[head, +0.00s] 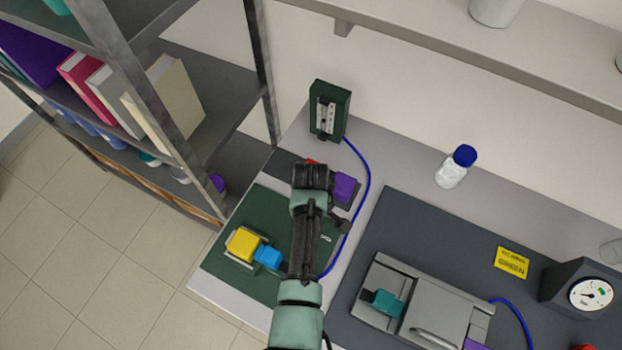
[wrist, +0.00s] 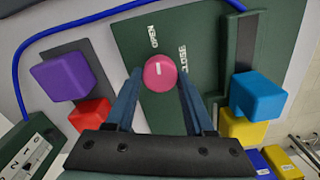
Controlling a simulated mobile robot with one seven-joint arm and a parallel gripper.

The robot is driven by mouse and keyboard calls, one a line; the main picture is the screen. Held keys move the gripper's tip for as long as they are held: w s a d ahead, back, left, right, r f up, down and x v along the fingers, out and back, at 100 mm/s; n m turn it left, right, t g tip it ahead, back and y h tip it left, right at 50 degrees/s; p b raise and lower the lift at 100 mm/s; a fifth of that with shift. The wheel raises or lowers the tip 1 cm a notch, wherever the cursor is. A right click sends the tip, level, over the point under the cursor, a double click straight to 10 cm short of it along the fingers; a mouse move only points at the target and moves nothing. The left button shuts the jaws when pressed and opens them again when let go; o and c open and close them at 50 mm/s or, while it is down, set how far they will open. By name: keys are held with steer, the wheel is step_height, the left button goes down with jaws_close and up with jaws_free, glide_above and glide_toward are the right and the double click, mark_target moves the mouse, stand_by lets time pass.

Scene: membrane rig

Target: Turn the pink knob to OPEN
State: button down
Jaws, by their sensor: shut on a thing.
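The pink knob (wrist: 160,73) is round with a short white mark, and sits on the green board (wrist: 130,38) in the wrist view. White lettering for OPEN (wrist: 148,33) is above it in the picture, and CLOSE (wrist: 183,68) is to its right. The knob's white mark runs roughly up and down in the picture, close to the OPEN side. My gripper (wrist: 161,77) has one finger on each side of the knob and is shut on it. In the head view my arm hides the knob and fingers; part of the green board (head: 222,262) shows.
Purple (wrist: 63,78) and red (wrist: 90,115) blocks are left of the knob, blue (wrist: 258,95) and yellow (wrist: 240,128) blocks right. A blue cable (wrist: 60,30) curves nearby.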

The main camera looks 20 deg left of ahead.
steer(key=shift+w+a+r+n, duration=0.1)
steer(key=shift+n, duration=0.5)
steer(key=shift+c, duration=1.3)
jaws_free()
step_height(320, 180, up, 13)
steer(key=b, duration=0.1)
steer(key=shift+b, duration=0.4)
